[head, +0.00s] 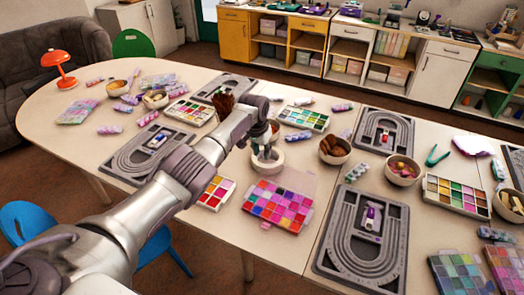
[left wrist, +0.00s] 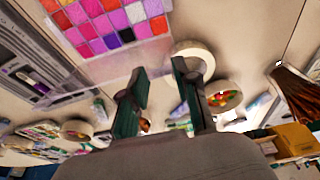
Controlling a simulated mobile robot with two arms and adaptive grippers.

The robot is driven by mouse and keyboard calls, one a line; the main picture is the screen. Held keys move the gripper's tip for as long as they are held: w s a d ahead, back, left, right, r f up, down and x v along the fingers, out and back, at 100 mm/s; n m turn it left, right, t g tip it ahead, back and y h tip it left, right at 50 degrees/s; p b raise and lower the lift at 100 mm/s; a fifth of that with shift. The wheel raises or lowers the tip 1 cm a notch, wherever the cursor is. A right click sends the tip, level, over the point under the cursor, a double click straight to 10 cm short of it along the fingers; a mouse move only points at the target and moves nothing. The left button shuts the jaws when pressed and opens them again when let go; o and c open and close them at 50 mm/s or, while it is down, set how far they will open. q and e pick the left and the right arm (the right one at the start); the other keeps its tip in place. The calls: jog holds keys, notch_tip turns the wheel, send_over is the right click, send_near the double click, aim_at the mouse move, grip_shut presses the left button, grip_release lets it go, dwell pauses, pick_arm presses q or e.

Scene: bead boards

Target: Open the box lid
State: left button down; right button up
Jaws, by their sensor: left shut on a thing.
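The bead box (head: 272,209), with pink, red and purple compartments, lies on the table below my left gripper. Its translucent pink lid (head: 297,180) is swung back from the box's far edge, so the compartments are uncovered. In the left wrist view the box (left wrist: 112,22) is at the top and the pale pink lid (left wrist: 105,68) reaches toward the fingers. My left gripper (head: 264,152) is at the lid's far left corner, shut on the lid; the exact contact is hard to see. Its two dark fingers (left wrist: 160,72) show a gap between them. My right gripper is not in view.
A white bowl (head: 268,163) stands right by my left gripper. Grey bead boards (head: 335,250) lie to the right and left (head: 120,160). Other bead boxes (head: 455,195), bowls (head: 334,150) and small packets crowd the table, leaving narrow bare patches.

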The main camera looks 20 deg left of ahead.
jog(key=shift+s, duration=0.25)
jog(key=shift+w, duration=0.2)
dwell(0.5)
